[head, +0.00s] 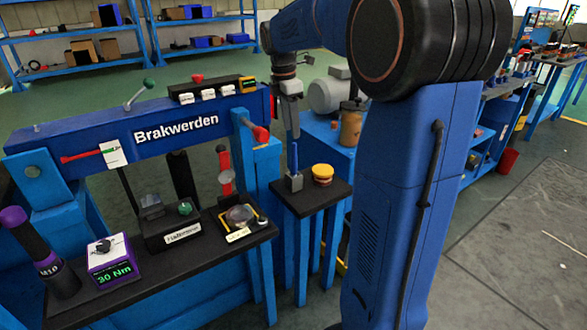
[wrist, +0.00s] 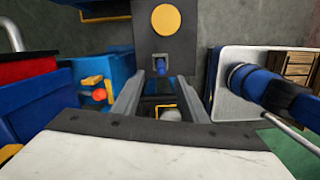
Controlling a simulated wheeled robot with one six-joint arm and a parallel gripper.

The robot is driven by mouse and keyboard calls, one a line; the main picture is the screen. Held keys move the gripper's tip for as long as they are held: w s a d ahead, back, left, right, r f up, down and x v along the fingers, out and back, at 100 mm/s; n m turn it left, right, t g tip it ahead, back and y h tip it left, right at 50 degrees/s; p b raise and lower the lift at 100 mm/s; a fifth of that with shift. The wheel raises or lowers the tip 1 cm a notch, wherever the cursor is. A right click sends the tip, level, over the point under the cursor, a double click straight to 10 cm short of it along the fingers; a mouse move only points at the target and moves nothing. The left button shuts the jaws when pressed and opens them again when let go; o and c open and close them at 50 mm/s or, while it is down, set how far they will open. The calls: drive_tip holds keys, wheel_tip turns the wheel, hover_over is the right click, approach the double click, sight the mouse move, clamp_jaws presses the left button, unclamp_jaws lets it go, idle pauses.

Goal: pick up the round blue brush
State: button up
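The blue brush (head: 295,158) looks like a thin blue upright stick in a small grey block holder (head: 295,183) on a small black-topped stand (head: 312,200). From above, its small blue end (wrist: 160,67) shows in the wrist view, beyond my fingertips and roughly midway between them. My gripper (head: 292,132) points down above the brush in the head view. In the wrist view my gripper (wrist: 160,88) has its two fingers apart with nothing between them. The brush's lower end is hidden in the holder.
A yellow round tin with a red band (head: 322,174) stands close to the right of the holder. The Brakwerden bench (head: 177,130) with a red-tipped lever (head: 261,134) is on the left. A brown jar (head: 350,124) stands on a blue cabinet behind.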

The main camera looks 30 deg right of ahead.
hover_over(295, 174)
drive_tip(key=f, duration=0.8)
drive_tip(key=w+f, duration=0.1)
drive_tip(key=f, duration=0.3)
drive_tip(key=shift+d+f, duration=0.3)
drive_tip(key=shift+d, duration=0.05)
clamp_jaws()
